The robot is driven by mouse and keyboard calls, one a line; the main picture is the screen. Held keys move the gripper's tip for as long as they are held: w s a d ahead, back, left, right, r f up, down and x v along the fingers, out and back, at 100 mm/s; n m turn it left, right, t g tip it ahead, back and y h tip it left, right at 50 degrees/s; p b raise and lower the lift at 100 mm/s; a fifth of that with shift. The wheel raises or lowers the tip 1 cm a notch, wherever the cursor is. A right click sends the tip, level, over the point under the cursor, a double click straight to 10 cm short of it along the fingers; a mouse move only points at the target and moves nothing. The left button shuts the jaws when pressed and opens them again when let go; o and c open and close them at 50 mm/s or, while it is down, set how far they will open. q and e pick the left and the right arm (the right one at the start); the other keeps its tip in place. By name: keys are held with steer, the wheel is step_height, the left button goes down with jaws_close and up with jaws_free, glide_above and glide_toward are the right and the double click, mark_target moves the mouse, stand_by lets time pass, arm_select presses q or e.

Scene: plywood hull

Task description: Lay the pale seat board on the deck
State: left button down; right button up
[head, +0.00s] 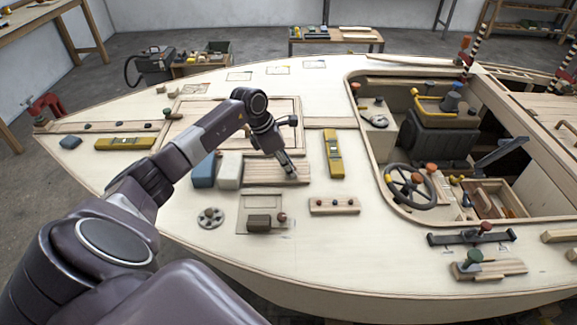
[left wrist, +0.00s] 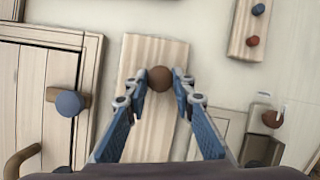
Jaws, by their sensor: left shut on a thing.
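The pale seat board (head: 262,176) is a striped wooden plank with a round brown knob (left wrist: 160,78) on it. It is on or just above the deck (head: 330,262), right of the blue and white blocks; I cannot tell whether it touches the deck. My left gripper (head: 290,171) is over the board. In the left wrist view its two fingers (left wrist: 160,88) close on the knob from both sides, with the board (left wrist: 150,125) spreading out beneath. My right gripper is in neither view.
A blue block (head: 204,171) and a white block (head: 230,171) stand just left of the board. A yellow level (head: 334,154) lies to its right. A pegged strip (head: 334,206) lies in front. The cockpit opening with a steering wheel (head: 410,186) is farther right.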

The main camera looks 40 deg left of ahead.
arm_select(q)
steer(key=c, duration=1.5)
jaws_free()
steer(key=shift+c, duration=0.2)
steer(key=v, duration=1.2)
